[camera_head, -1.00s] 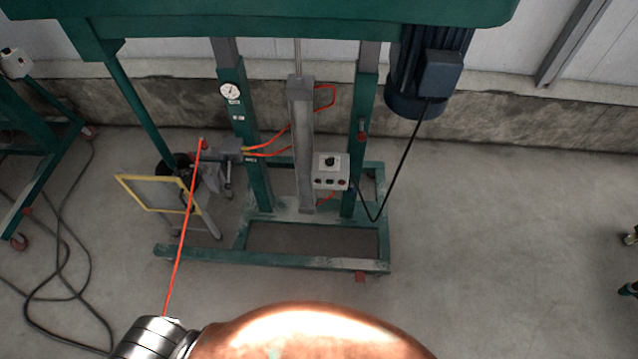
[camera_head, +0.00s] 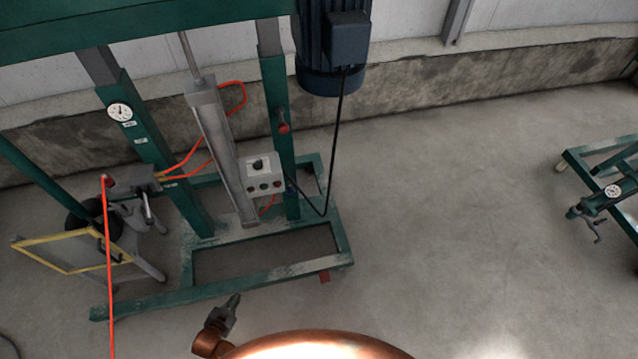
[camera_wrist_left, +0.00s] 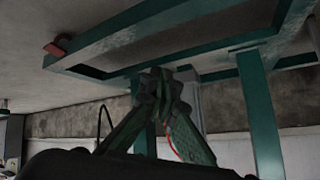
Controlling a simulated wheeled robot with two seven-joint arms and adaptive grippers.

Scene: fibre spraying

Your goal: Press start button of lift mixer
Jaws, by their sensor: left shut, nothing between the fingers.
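The lift mixer is a green steel frame (camera_head: 272,130) with a grey cylinder column, standing on a rectangular green base. Its small light-grey control box (camera_head: 262,166) carries a black knob on top and several small buttons in a row below; I cannot tell which is the start button. My left gripper (camera_head: 234,300) is shut and empty, low in front of the base and well apart from the control box. In the left wrist view its closed fingers (camera_wrist_left: 162,85) point toward the frame's green members. The control box is not distinguishable there. My right gripper is not in view.
A dark blue motor (camera_head: 333,50) hangs at the upper right with a black cable looping down. A yellow-edged panel (camera_head: 72,252) and an orange hose stand at the left. Another green machine (camera_head: 606,185) is at the far right. The floor between is clear.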

